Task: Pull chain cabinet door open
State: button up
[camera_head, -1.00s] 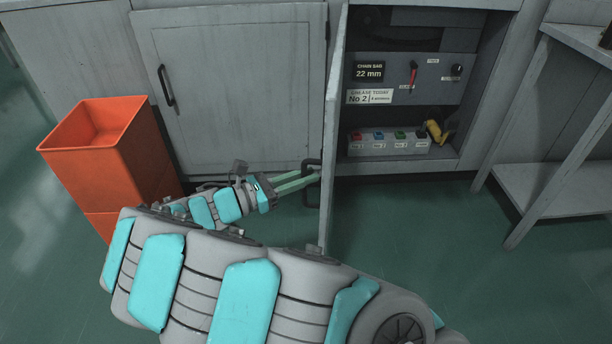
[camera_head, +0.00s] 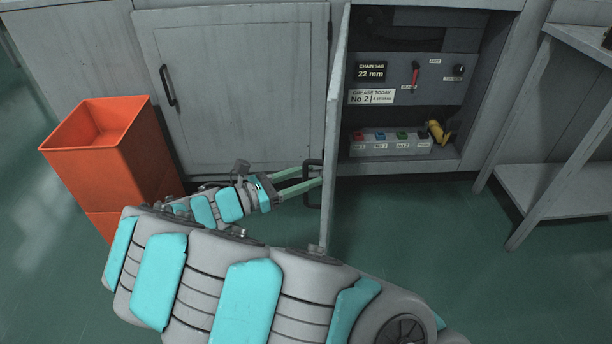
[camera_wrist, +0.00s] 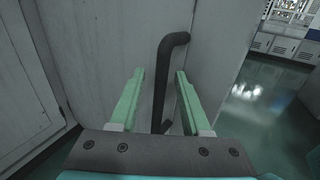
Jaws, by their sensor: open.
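The chain cabinet door (camera_head: 335,120) stands swung open, seen nearly edge-on in the head view. Its dark bar handle (camera_head: 313,185) is on the door's left-facing side. My gripper (camera_head: 318,177) is at the handle with its pale green fingers pointing right. In the wrist view the fingers are apart, and the black handle (camera_wrist: 163,80) runs between them with a gap to each finger. The wrist view also shows my gripper (camera_wrist: 158,75) close to the door's grey face.
Inside the cabinet are a grey box with coloured caps (camera_head: 388,142) and a yellow tool (camera_head: 438,131). A closed cabinet door (camera_head: 235,90) is to the left. An orange bin (camera_head: 105,160) stands at left, close to my arm. A shelf unit (camera_head: 555,180) stands at right.

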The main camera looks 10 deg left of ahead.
jog(key=v, duration=0.7)
jog(key=shift+s+a+b, duration=0.2)
jog(key=shift+a+b, duration=0.1)
jog(key=shift+b, duration=0.05)
